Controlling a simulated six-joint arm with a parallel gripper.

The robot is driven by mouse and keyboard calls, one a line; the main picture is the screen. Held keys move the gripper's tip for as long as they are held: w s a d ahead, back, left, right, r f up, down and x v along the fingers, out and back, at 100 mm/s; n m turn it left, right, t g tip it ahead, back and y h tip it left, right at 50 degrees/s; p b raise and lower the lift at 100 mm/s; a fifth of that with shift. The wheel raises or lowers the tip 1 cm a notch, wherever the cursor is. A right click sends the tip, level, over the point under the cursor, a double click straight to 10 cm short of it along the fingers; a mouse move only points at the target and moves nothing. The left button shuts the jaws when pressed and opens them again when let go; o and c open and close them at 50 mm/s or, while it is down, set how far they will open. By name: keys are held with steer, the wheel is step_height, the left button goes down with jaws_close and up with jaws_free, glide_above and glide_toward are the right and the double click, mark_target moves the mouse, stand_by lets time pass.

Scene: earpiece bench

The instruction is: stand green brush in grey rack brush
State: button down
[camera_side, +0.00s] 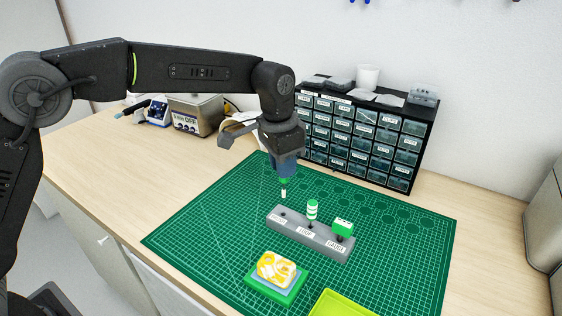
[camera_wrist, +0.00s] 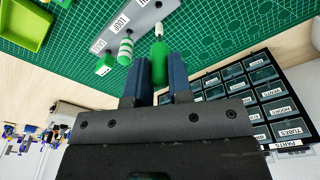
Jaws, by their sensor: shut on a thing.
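The green brush (camera_side: 283,182) points down from my gripper (camera_side: 284,174), its white end lowest, in the side view. My gripper is shut on it; in the wrist view the brush (camera_wrist: 159,64) sits between the two blue fingers (camera_wrist: 157,84). The grey rack (camera_side: 310,238) lies on the green mat and also shows in the wrist view (camera_wrist: 142,22). The brush tip appears just above the rack's left end, apart from it. A green-and-white striped tool (camera_side: 312,210) stands in the middle place and a green block-headed tool (camera_side: 342,228) in the right place.
A yellow-and-white block (camera_side: 277,267) sits on a green-edged base (camera_side: 272,291) at the mat's front. A lime tray (camera_side: 340,305) is at the front right. A drawer cabinet (camera_side: 360,138) stands behind. The mat (camera_side: 200,240) left of the rack is clear.

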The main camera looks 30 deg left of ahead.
mark_target(283, 182)
steer(key=shift+f, duration=2.15)
steer(key=shift+f, duration=1.4)
steer(key=c, duration=1)
jaws_free()
steer(key=shift+o, duration=0.2)
step_height(283, 182, up, 14)
steer(key=s, duration=0.1)
steer(key=shift+a, duration=0.35)
steer(key=shift+f, duration=0.1)
